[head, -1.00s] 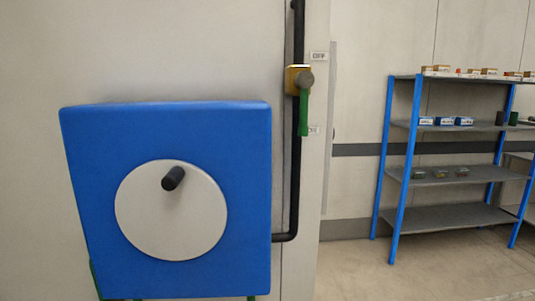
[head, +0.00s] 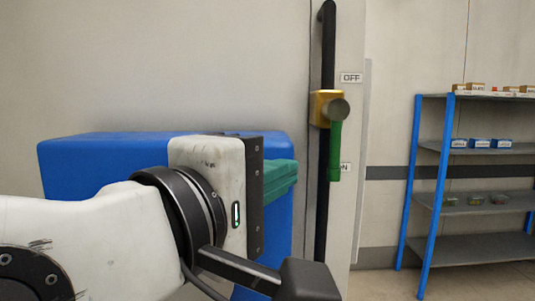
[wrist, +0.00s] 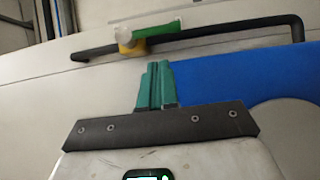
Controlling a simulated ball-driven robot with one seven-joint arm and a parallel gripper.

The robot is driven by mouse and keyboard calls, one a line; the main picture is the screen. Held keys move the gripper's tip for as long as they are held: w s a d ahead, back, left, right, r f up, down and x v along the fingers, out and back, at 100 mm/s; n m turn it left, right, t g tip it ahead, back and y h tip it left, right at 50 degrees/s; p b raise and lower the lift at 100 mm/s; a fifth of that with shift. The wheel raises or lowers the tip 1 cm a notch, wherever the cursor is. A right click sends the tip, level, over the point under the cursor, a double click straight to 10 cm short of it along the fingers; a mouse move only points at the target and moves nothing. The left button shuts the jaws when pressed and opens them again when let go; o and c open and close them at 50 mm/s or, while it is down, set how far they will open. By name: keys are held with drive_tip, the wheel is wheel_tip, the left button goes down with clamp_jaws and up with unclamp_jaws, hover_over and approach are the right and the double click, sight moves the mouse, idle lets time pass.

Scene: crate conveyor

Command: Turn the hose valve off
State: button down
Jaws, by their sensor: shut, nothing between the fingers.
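The hose valve has a yellow body (head: 325,107) on a black vertical pipe (head: 328,45), with a grey round knob (head: 339,110) at its pivot. Its green handle (head: 335,150) points down, beside the lower label, which it partly covers. The OFF label (head: 351,78) is above it. In the wrist view the green handle (wrist: 158,30) and yellow body (wrist: 130,46) lie ahead of the fingers. My gripper (head: 296,172) is left of the valve and apart from it. Its green fingers (wrist: 155,68) are shut and empty.
A blue box (head: 90,160) stands left of the pipe, partly hidden behind my arm; it also shows in the wrist view (wrist: 230,85). A shelf rack with blue posts (head: 431,190) holding small boxes stands at the right.

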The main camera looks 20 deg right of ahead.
sight(333, 143)
idle(0.3)
drive_tip(key=p+x, duration=0.1)
drive_tip(key=x, duration=0.9)
drive_tip(key=shift+p, duration=0.4)
drive_tip(key=shift+w, duration=0.1)
